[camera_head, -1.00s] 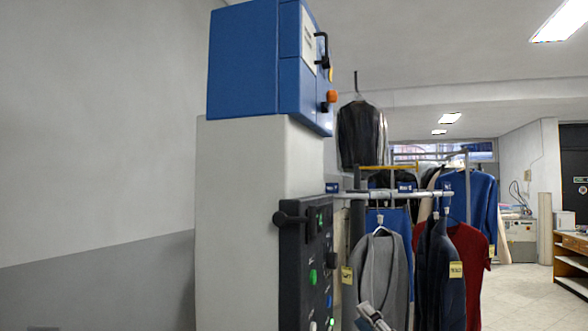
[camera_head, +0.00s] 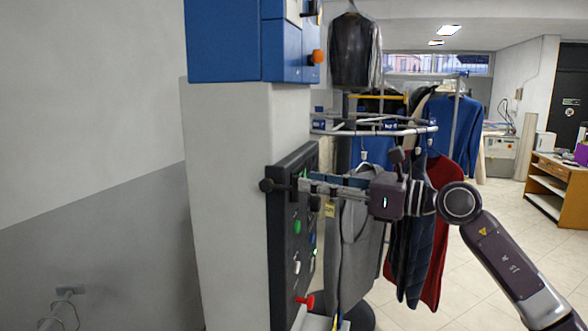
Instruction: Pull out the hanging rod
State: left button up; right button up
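A pale metal hanging rail (camera_head: 375,131) curves across the middle, with garments below it. A short grey bar (camera_head: 66,292) with thin wire loops shows at the lower left; I cannot tell whether it or the rail is the rod named. My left gripper is not clearly in view.
The panel has coloured buttons and a red lever (camera_head: 305,301) low down. A grey garment (camera_head: 357,245) hangs behind my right gripper, with dark and red garments beside it. A blue box (camera_head: 225,40) tops the pale column (camera_head: 232,200). Open floor (camera_head: 480,240) lies right.

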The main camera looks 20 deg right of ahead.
aim_at(296, 186)
jog(key=p+x, duration=0.2)
jog(key=x, duration=0.3)
jog(key=shift+r, duration=0.1)
grip_shut()
dwell(0.3)
